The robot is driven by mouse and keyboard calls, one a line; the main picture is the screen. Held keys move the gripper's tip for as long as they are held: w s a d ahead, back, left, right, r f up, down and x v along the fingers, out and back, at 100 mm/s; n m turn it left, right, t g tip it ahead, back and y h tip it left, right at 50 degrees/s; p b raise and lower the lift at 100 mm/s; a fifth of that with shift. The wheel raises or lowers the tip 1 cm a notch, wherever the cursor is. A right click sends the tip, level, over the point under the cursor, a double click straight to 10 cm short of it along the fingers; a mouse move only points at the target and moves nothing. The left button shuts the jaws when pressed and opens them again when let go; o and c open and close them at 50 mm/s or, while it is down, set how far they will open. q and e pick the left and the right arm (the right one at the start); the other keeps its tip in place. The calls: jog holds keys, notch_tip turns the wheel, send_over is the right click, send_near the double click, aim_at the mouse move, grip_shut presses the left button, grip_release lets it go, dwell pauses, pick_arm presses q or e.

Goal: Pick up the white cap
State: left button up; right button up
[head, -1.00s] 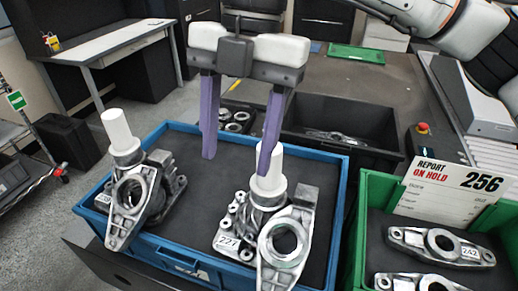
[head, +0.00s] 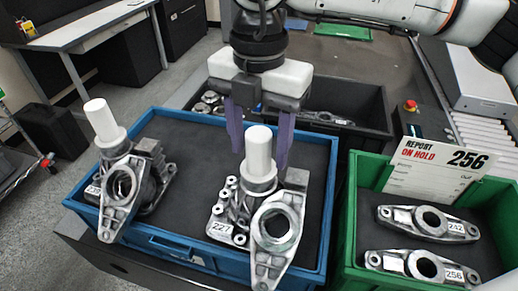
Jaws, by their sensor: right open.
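Two white cylindrical caps stand on metal castings in the blue crate (head: 180,252). One white cap (head: 260,152) is on the casting labelled 227 (head: 272,235), right of the crate's middle. The other white cap (head: 102,122) is on the left casting (head: 122,188) and tilts a little in the picture. My right gripper (head: 258,150) is open and points down, its two purple fingers on either side of the 227 cap in the picture. The cap hides part of the gap between the fingers, and contact cannot be told. My left gripper is not in view.
A green crate (head: 347,215) at the right holds metal castings and a "Report on hold 256" sign (head: 430,165). A black bin (head: 350,97) stands behind the blue crate. A grey bench (head: 90,25) is at the back left.

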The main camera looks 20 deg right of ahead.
jog(key=shift+f, duration=0.35)
jog(key=c, duration=1.1)
jog(key=shift+r, duration=0.15)
